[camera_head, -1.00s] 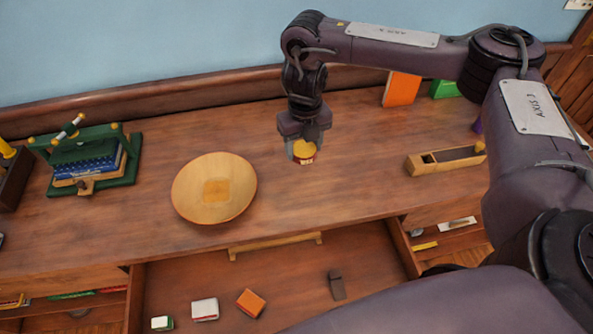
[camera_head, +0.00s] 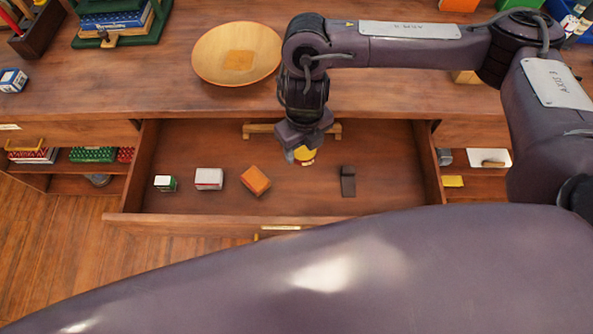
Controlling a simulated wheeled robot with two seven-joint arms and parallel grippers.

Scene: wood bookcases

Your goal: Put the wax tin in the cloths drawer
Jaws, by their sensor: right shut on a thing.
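The wax tin (camera_head: 305,155) is a small round tin with a yellow top. My right gripper (camera_head: 302,153) is shut on it and points down over the open drawer (camera_head: 215,145). The tin is over the inside of the drawer; I cannot tell its exact height above the floor. The drawer holds a green and white box (camera_head: 165,183), a white and red box (camera_head: 209,179), an orange box (camera_head: 256,180) and a dark block (camera_head: 348,181). No cloths show in it. My left gripper is not in view.
A wooden bowl (camera_head: 237,54) stands on the counter behind the drawer. A green stand with books (camera_head: 118,22) is at the back left. A wooden bar (camera_head: 262,129) lies at the drawer's back. The drawer floor between orange box and dark block is clear.

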